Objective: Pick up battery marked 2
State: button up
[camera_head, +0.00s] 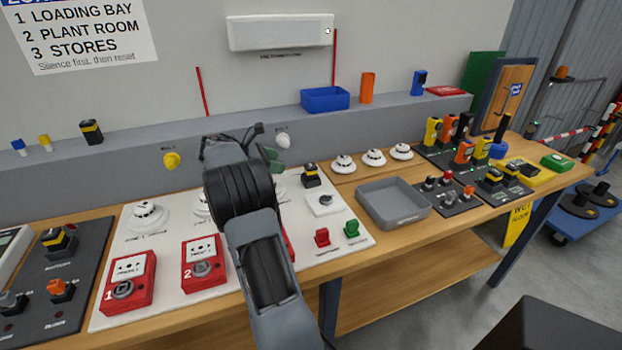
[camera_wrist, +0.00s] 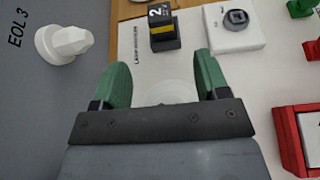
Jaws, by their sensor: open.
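The battery marked 2 (camera_wrist: 162,28) is a black block with a yellow band and a white 2 on its top. It stands upright on the white panel, near the top of the wrist view. In the head view it is the small black and yellow block (camera_head: 311,176) right of my arm. My gripper (camera_wrist: 163,76) is open and empty, its two green fingers apart, with the battery ahead of and between them in the picture. In the head view, my gripper (camera_head: 272,155) is partly hidden behind my wrist, left of the battery.
A white key switch (camera_wrist: 237,24) sits right of the battery. A white EOL 3 knob (camera_wrist: 65,43) sticks out from the grey ledge. Red call points (camera_head: 127,280) and a grey tray (camera_head: 393,203) share the bench. Another black and yellow block (camera_head: 91,131) stands on the ledge.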

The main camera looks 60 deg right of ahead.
aim_at(310, 165)
jog(key=x, duration=0.9)
jog(key=shift+w+d+r, duration=0.15)
jog(key=shift+x, duration=2.85)
jog(key=shift+r, duration=0.1)
jog(key=shift+c, duration=0.3)
jog(key=c, duration=1)
jog(key=shift+c, duration=0.6)
jog(key=shift+r, duration=0.15)
